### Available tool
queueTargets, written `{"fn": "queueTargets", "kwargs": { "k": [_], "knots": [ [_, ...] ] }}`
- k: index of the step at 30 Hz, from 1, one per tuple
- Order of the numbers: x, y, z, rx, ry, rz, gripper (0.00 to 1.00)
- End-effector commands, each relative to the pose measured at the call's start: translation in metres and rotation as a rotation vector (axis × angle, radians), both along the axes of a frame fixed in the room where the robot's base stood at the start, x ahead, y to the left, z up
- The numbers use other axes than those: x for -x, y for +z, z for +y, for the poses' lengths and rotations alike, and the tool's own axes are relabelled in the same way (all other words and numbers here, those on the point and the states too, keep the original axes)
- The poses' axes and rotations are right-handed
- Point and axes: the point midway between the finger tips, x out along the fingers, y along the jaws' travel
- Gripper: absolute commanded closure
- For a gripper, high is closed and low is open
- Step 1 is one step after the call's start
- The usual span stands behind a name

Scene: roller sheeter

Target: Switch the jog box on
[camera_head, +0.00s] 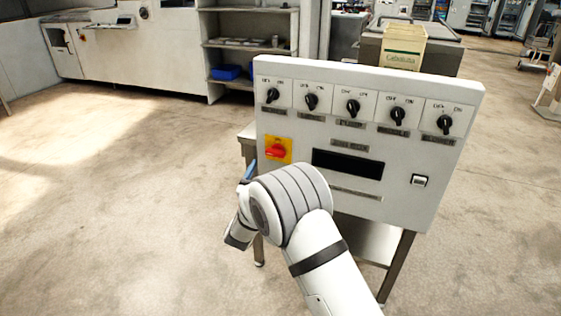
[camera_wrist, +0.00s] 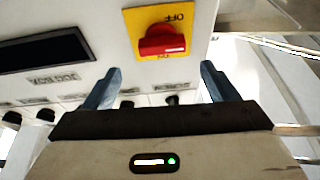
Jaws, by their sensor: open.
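The white control panel (camera_head: 405,165) stands in front of me on a metal stand. A red rotary switch (camera_head: 277,151) on a yellow plate (camera_head: 270,142) sits at its lower left. In the wrist view the red switch (camera_wrist: 162,40) is near the top; OFF shows upside down on the yellow plate (camera_wrist: 186,14) and part of another marking lies below the knob. Its setting is not clear. My gripper (camera_wrist: 160,69) is open and empty, its blue fingers apart and clear of the knob. In the head view my gripper (camera_head: 246,174) is left of the panel, partly hidden by my wrist.
Several black selector knobs (camera_head: 353,107) line the panel's top. A dark display (camera_head: 348,163) and a small rocker switch (camera_head: 419,181) are lower down. A labelled box (camera_head: 403,46) stands behind the panel. The floor to the left (camera_head: 110,190) is clear.

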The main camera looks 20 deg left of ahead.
Motion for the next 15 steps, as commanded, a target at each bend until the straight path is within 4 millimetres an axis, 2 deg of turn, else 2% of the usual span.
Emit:
{"fn": "queueTargets", "kwargs": {
  "k": [1, 5, 8, 15],
  "knots": [
    [0.006, -0.011, 0.005, 0.004, -0.013, -0.022, 0.20],
    [0.010, -0.015, 0.007, 0.007, -0.036, -0.057, 0.20],
    [0.000, -0.011, 0.005, 0.007, -0.043, -0.061, 0.20],
    [-0.038, 0.004, -0.001, 0.006, -0.047, -0.060, 0.20]
  ]
}}
